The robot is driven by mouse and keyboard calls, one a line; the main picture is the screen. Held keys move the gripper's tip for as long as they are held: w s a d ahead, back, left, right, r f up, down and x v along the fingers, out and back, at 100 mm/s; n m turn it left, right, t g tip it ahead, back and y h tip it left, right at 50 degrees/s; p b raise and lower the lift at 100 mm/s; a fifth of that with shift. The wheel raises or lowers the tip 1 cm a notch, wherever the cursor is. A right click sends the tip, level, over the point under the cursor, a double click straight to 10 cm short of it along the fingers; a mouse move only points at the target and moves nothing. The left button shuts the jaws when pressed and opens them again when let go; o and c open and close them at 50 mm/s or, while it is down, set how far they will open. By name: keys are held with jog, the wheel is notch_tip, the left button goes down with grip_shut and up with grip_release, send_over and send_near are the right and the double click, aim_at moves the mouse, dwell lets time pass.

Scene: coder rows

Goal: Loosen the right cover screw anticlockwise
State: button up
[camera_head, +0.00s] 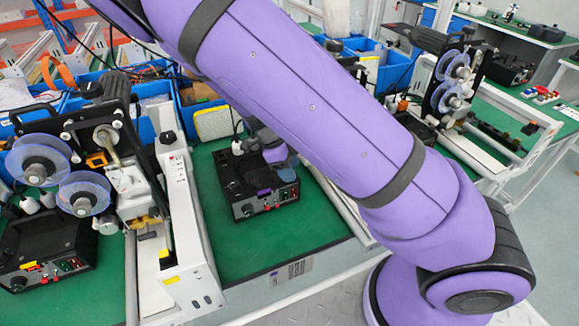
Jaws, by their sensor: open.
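The arm hides the rest. The left coder (115,150), with two translucent blue reels, is in clear view. The right coder (460,75) stands beyond the arm. I cannot make out a cover screw on any of them.
The green bench top (225,255) is bare in front of the black control box. A white rail frame (190,230) stands beside the left coder. Blue bins (200,115) line the back of the bench. Another bench (530,110) stands at the right, across an aisle.

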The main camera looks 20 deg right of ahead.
grip_shut()
jog(key=shift+n, duration=0.4)
jog(key=n+t, duration=0.1)
jog(key=n, duration=0.1)
jog(key=n+t, duration=0.1)
jog(key=n, duration=0.1)
jog(key=shift+s+n+h, duration=0.15)
jog(key=shift+n+h, duration=0.25)
jog(key=n+t, duration=0.1)
jog(key=n, duration=0.3)
jog(key=shift+s+n+t, duration=0.15)
jog(key=shift+n+t, duration=0.15)
jog(key=shift+t, duration=0.1)
jog(key=n+t+y, duration=0.1)
jog(key=n, duration=0.3)
jog(key=shift+s+d, duration=0.1)
jog(key=shift+n+t+y, duration=0.4)
jog(key=shift+n, duration=0.95)
jog(key=shift+n+t+y, duration=0.4)
jog(key=shift+n, duration=0.95)
